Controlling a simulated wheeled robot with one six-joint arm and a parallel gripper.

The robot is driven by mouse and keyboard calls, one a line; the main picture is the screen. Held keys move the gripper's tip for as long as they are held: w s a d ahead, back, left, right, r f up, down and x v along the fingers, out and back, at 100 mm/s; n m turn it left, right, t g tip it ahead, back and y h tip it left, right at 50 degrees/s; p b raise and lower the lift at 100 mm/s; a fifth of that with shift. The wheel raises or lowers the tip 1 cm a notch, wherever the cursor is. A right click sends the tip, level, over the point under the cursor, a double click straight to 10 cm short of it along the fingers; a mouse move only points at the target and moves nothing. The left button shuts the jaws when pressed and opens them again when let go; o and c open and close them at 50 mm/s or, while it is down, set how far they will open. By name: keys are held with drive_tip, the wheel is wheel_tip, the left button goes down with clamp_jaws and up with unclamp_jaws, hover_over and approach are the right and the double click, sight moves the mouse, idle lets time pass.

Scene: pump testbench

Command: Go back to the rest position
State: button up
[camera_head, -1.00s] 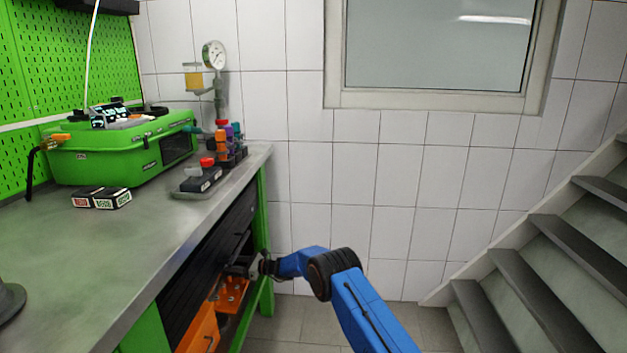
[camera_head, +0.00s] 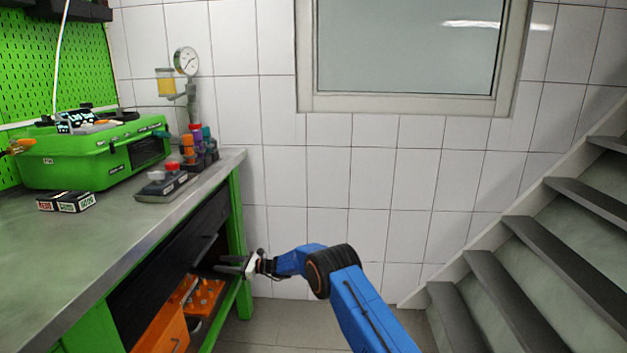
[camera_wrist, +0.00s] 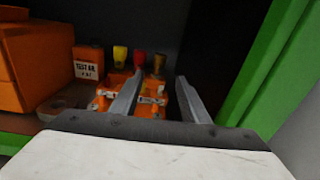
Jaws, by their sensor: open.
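My gripper (camera_head: 236,265) is at the end of my blue arm, at the open front of the workbench's lower right compartment. In the wrist view my gripper (camera_wrist: 163,88) shows two grey fingers spread apart with nothing held between them. Beyond the fingers, an orange fixture (camera_wrist: 120,97) lies on the compartment shelf. The same orange fixture (camera_head: 205,296) shows below my gripper in the head view.
The workbench (camera_head: 95,235) stands at left, carrying a green case (camera_head: 85,160). An orange drawer front (camera_head: 163,335) is beside the compartment. A green bench leg (camera_wrist: 272,60) is close on the right. Stairs (camera_head: 530,275) rise at right. Floor (camera_head: 300,330) between is clear.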

drive_tip(key=s+d+r+n+g+h, duration=0.1)
drive_tip(key=d+r+n, duration=0.15)
drive_tip(key=r, duration=0.35)
drive_tip(key=s+d+r+n, duration=0.1)
drive_tip(key=s+d+r, duration=0.1)
drive_tip(key=d+r, duration=0.3)
drive_tip(key=s+d+r+n+h, duration=0.6)
drive_tip(key=s+d+r+n, duration=0.1)
drive_tip(key=s+d+r, duration=1.45)
drive_tip(key=s+d+r+n+h, duration=0.2)
drive_tip(key=s+d+r+n, duration=0.15)
drive_tip(key=s+d, duration=0.7)
drive_tip(key=s+d+f+n+t+h, duration=0.1)
drive_tip(key=s+d+f+h, duration=0.1)
drive_tip(key=s+d, duration=0.7)
drive_tip(key=s+d+f+n+t+h, duration=0.1)
drive_tip(key=s+d+f+n+h, duration=0.1)
drive_tip(key=s+d, duration=0.7)
drive_tip(key=s+d+f+n+t+h, duration=0.1)
drive_tip(key=s+d+h, duration=0.3)
drive_tip(key=s+d, duration=0.5)
drive_tip(key=s+f, duration=0.1)
drive_tip(key=s, duration=0.4)
drive_tip(key=shift+s+f+n+t, duration=0.25)
drive_tip(key=shift+f+n+t, duration=0.05)
drive_tip(key=shift+f+n, duration=0.1)
